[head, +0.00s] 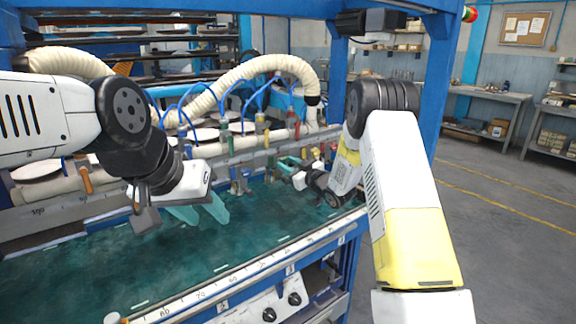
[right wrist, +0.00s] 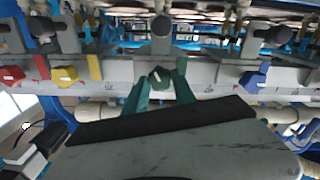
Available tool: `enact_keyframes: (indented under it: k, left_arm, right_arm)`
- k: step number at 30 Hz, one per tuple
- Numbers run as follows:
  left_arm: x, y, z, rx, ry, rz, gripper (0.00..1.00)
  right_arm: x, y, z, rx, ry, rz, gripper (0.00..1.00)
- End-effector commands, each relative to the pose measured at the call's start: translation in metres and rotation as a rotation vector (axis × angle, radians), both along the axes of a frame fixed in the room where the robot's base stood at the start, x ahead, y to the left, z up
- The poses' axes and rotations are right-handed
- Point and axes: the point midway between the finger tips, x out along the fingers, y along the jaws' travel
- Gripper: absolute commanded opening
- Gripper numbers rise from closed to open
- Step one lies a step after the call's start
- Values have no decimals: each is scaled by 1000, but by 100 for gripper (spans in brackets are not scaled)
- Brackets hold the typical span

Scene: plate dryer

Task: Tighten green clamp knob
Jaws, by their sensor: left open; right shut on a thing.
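The green clamp knob (right wrist: 159,76) sits on the grey rail in the right wrist view, a dark green piece with a pale mark. My right gripper (right wrist: 161,82) has its two teal fingers on either side of the knob, shut on it. In the head view my right gripper (head: 286,164) reaches the rail from the right, and the knob there is largely hidden by the fingers. My left gripper (head: 204,215) is open and empty above the teal table surface, left of the right gripper and apart from the rail.
The grey rail (right wrist: 211,75) also carries a yellow knob (right wrist: 94,67), a red knob (right wrist: 41,66) and a blue knob (right wrist: 252,77). A cream hose (head: 265,66) arches behind the rail. The teal table (head: 230,256) is clear in front. A blue post (head: 440,80) stands right.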

Motion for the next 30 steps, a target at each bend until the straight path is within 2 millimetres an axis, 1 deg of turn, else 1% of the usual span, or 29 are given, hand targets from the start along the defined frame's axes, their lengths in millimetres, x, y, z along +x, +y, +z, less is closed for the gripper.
enact_keyframes:
  k: [5,11,17,30]
  left_arm:
    - [0,0,0,0,0,0,43]
    - [0,0,0,0,0,0,43]
    - [0,0,0,0,0,0,43]
    - [0,0,0,0,0,0,43]
  right_arm:
    - [0,-1,0,9,6,-1,0]
    - [0,-1,0,63,46,-2,0]
    - [0,-2,0,178,128,-3,0]
    - [1,-2,0,513,371,-3,0]
